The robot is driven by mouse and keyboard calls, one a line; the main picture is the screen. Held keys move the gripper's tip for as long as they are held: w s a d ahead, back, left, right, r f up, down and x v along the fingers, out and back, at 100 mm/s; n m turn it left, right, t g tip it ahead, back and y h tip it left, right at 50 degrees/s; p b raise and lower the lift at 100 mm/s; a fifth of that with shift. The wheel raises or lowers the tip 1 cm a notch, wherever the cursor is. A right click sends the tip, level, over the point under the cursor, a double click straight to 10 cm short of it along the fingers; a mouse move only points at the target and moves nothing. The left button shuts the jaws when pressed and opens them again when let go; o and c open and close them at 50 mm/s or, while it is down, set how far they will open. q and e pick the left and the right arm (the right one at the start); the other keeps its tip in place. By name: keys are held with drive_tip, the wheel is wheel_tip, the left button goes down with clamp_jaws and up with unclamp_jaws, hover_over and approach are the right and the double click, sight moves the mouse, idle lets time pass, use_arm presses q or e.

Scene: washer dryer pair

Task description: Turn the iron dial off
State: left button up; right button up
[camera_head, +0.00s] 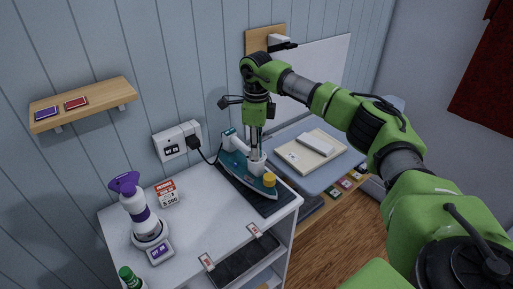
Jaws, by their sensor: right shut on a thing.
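The teal and white iron (238,171) lies flat on a dark mat at the back right of the white shelf top. A yellow knob-like part (269,179) shows at its front end. My right gripper (256,150) reaches down from above, its fingers pointing down and shut on the upper part of the iron. The fingers cover that spot, so I cannot tell exactly which part they hold or how the dial is set. My left gripper is out of view.
A wall outlet (173,147) with a plugged-in cord is behind the iron. A purple and white spray bottle (138,210) stands on a scale (160,250) at left. A blue ironing surface (315,178) with folded items is to the right.

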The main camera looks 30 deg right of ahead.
drive_tip(key=shift+n, duration=0.5)
drive_tip(key=o, duration=1.1)
drive_tip(key=shift+o, duration=0.2)
wheel_tip(320, 180, up, 12)
